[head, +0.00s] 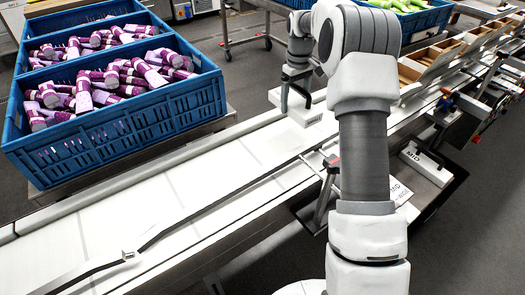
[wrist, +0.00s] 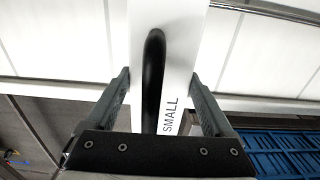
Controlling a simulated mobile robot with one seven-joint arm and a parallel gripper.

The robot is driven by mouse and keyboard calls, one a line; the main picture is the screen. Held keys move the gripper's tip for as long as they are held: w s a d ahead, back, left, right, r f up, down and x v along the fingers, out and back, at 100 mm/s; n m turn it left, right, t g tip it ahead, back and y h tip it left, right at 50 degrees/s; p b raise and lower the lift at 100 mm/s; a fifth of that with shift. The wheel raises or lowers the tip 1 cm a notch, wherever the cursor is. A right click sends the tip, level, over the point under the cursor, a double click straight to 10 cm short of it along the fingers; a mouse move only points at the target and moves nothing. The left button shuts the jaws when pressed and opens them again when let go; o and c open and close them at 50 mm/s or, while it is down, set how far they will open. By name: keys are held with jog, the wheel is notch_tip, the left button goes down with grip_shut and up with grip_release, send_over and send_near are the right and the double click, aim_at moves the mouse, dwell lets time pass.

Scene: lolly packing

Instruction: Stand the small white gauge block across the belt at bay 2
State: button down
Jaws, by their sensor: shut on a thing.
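My gripper (head: 296,92) is shut on the small white gauge block (head: 312,117), beyond my forearm in the head view. In the wrist view the block (wrist: 182,62) reads "SMALL", and its black handle (wrist: 153,82) runs lengthwise between my two fingers (wrist: 158,90). The block is over the far side of the white belt (head: 170,185); I cannot tell whether it touches. Faint cross lines mark the belt, but no bay number is readable.
Blue crates (head: 115,125) of purple-and-white lollies stand behind the belt at left. A dark guide rail (head: 215,203) bends along the belt to a small white piece (head: 129,255). A "MID" block (head: 428,163) lies at right, near another partly hidden labelled block. The left belt surface is mostly clear.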

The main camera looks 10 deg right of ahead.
jog(key=b, duration=0.2)
send_over(263, 149)
notch_tip(263, 149, down, 7)
jog(key=shift+r, duration=0.2)
jog(key=shift+a+f, duration=0.1)
jog(key=shift+f, duration=1.9)
jog(key=shift+f, duration=0.1)
jog(key=shift+f+b, duration=0.3)
jog(key=shift+b, duration=0.05)
grip_release()
jog(key=shift+s, duration=0.1)
